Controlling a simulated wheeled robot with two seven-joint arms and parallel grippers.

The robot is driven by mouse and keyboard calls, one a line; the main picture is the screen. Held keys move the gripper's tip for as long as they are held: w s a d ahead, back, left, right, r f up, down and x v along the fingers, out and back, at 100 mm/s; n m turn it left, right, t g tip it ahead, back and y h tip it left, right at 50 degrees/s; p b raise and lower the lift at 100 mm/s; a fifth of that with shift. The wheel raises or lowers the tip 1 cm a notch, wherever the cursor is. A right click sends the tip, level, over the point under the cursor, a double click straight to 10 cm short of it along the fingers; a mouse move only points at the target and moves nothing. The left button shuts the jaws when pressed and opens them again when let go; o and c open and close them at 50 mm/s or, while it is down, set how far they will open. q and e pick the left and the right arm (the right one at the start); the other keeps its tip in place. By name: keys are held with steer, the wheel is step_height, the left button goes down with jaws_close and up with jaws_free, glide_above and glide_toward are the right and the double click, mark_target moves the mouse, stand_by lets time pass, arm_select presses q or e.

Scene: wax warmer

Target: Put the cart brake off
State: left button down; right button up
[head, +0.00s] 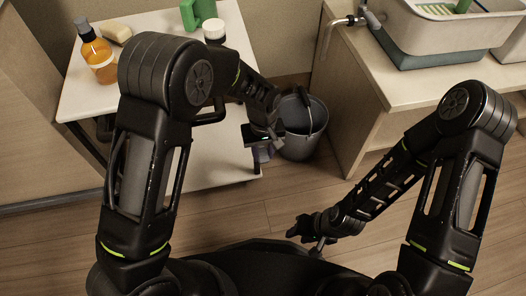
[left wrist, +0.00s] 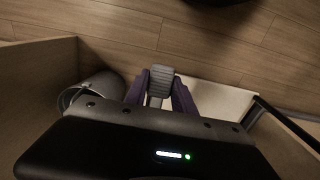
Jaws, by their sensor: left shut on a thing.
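The cart is white with two shelves; its upper shelf (head: 85,103) and lower shelf (head: 215,168) show at the left of the head view. My left gripper (head: 262,152) is low at the lower shelf's right corner. In the left wrist view, the purple fingers of my left gripper (left wrist: 161,95) are shut on a grey ribbed brake pedal (left wrist: 161,76), whose pad shows between them. In the head view the pedal is hidden by the gripper. My right gripper (head: 303,232) hangs low in front of my base, apart from the cart; its fingers are too small to judge.
A grey bucket (head: 303,141) stands on the floor just right of my left gripper. A counter (head: 352,95) with a grey basin (head: 425,48) is at the right. An amber bottle (head: 98,57) and other items stand on the cart. The wooden floor in front is clear.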

mark_target(263, 154)
arm_select(q)
steer(key=shift+a+r+g+p, duration=0.1)
steer(key=shift+r+g+p, duration=0.5)
steer(key=shift+p, duration=0.2)
steer(key=shift+r+g+h+p, duration=0.2)
steer(key=shift+g+h+p, duration=0.1)
steer(key=shift+g+p, duration=0.1)
steer(key=shift+s+r+g, duration=0.1)
steer(key=shift+r+g, duration=0.05)
steer(key=shift+g, duration=0.15)
steer(key=c, duration=1)
jaws_free()
steer(key=shift+c, duration=0.2)
steer(key=s+p+v, duration=0.2)
steer(key=v, duration=0.7)
steer(key=shift+d+r, duration=0.35)
steer(key=shift+r, duration=0.2)
steer(key=shift+c, duration=0.2)
